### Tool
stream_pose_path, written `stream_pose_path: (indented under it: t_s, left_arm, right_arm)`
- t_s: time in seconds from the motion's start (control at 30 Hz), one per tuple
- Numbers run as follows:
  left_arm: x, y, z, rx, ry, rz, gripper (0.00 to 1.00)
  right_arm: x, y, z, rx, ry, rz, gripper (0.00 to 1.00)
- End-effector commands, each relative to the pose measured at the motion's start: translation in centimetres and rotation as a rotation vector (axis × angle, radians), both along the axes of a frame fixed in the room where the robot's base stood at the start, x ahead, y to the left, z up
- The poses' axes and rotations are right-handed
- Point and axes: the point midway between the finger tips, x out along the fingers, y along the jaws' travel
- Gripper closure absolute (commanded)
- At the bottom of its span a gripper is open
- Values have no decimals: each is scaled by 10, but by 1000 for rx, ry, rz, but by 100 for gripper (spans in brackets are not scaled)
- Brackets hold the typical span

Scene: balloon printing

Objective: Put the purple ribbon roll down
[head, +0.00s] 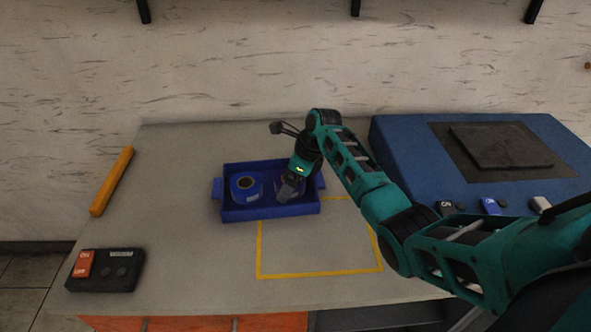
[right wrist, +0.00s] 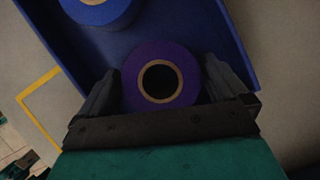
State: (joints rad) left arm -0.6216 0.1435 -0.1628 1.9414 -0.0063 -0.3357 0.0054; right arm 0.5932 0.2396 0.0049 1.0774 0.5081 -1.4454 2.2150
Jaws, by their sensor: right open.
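The purple ribbon roll (right wrist: 182,54) sits in the right part of the blue tray (head: 240,213), its round hole facing up. In the head view my right gripper (head: 288,190) reaches down into the tray and hides most of the purple roll (head: 289,182). In the right wrist view the open fingers of this gripper (right wrist: 160,88) stand on either side of the roll, with a visible gap at the right finger. My left gripper is not in view.
A blue ribbon roll (head: 246,189) lies in the tray's left part. A yellow outlined square (head: 318,275) marks the table in front. A black switch box (head: 105,271) and an orange bar (head: 112,181) lie at left. A large blue machine (head: 400,150) stands at right.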

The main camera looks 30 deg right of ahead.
Motion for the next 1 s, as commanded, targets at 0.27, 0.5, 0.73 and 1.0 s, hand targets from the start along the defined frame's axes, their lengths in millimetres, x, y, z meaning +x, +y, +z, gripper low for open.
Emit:
stream_pose_path:
  t_s: [0.27,0.5,0.73,1.0]
  left_arm:
    - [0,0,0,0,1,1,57]
    - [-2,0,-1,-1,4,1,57]
    - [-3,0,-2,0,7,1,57]
    - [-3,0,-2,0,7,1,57]
  right_arm:
    - [-11,-13,42,-2,-6,-1,0]
    - [-24,-26,87,-1,-4,-1,0]
    - [-31,-33,109,-1,-2,-1,0]
    - [-32,-33,111,0,0,-1,0]
